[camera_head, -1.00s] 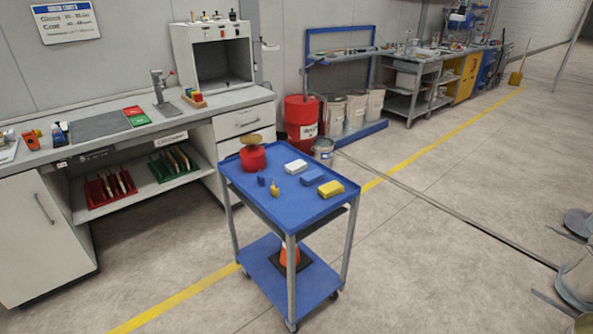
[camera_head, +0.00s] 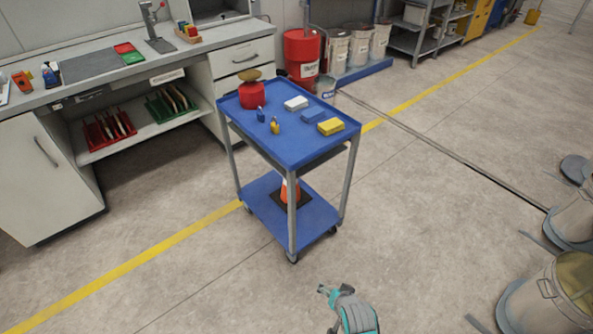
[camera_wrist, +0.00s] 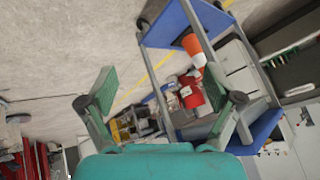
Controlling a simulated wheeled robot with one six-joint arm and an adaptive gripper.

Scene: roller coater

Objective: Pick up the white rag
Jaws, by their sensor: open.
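The white rag (camera_head: 296,103) is a small folded block lying on the blue top tray of the cart (camera_head: 283,148), toward its back. A blue rag (camera_head: 313,116) and a yellow rag (camera_head: 331,126) lie in a row with it, to its front right. My gripper (camera_head: 327,309) is low in front of the cart, well short of it and apart from the rag. In the wrist view its two green fingers (camera_wrist: 160,75) are spread with nothing between them. The cart appears there turned over, and I cannot make out the white rag.
A red can with a brassy top (camera_head: 252,92) stands left of the rag; a blue padlock (camera_head: 261,114) and yellow padlock (camera_head: 275,126) stand before it. An orange cone (camera_head: 289,188) is on the lower shelf. Buckets (camera_head: 560,290) stand at the right. Floor around the cart is open.

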